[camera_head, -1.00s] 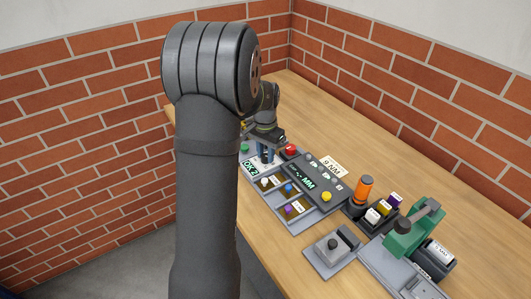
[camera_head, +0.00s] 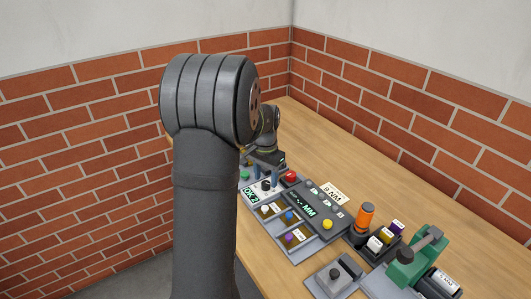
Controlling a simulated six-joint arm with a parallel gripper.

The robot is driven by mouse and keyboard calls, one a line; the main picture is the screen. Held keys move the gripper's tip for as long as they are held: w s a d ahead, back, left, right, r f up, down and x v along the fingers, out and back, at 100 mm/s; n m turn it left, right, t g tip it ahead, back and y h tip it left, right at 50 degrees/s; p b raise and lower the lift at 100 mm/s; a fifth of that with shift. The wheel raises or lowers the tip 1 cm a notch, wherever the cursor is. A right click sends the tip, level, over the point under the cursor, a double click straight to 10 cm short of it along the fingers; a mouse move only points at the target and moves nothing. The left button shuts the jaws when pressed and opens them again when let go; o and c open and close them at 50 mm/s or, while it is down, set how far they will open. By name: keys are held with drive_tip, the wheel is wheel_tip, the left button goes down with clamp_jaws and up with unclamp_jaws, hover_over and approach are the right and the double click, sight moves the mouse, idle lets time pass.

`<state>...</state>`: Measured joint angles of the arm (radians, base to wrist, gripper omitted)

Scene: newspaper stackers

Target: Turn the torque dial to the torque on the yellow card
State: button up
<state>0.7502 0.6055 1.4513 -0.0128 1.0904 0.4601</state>
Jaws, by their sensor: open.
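The card (camera_head: 334,193) reads "9 NM". It looks pale cream and lies behind the dark control panel. My gripper (camera_head: 266,178) points down over the pale panel (camera_head: 270,194) at the left of the equipment. Its two blue fingers stand apart, one on each side of a small dark knob (camera_head: 266,186). This knob may be the torque dial; its pointer and scale are too small to read. I cannot tell whether the fingers touch it. A small green-lettered display (camera_head: 251,195) sits at the panel's front left.
A red button (camera_head: 290,177) is close right of my gripper. The dark control panel (camera_head: 318,205) has a yellow button (camera_head: 327,224). Compartments with coloured knobs lie in front. An orange cylinder (camera_head: 365,215), a grey block (camera_head: 333,283) and a green device (camera_head: 405,268) stand to the right.

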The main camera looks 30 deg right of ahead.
sight(265, 182)
wheel_tip(265, 182, up, 16)
drive_tip(key=shift+f, duration=0.15)
drive_tip(key=shift+w+f, duration=0.1)
idle(0.5)
wheel_tip(265, 182, down, 17)
drive_tip(key=shift+f, duration=0.15)
idle(0.4)
drive_tip(key=n, duration=1.1)
drive_tip(key=shift+n, duration=0.4)
drive_tip(key=shift+a+r, duration=0.1)
drive_tip(key=shift+r, duration=0.85)
idle(1.4)
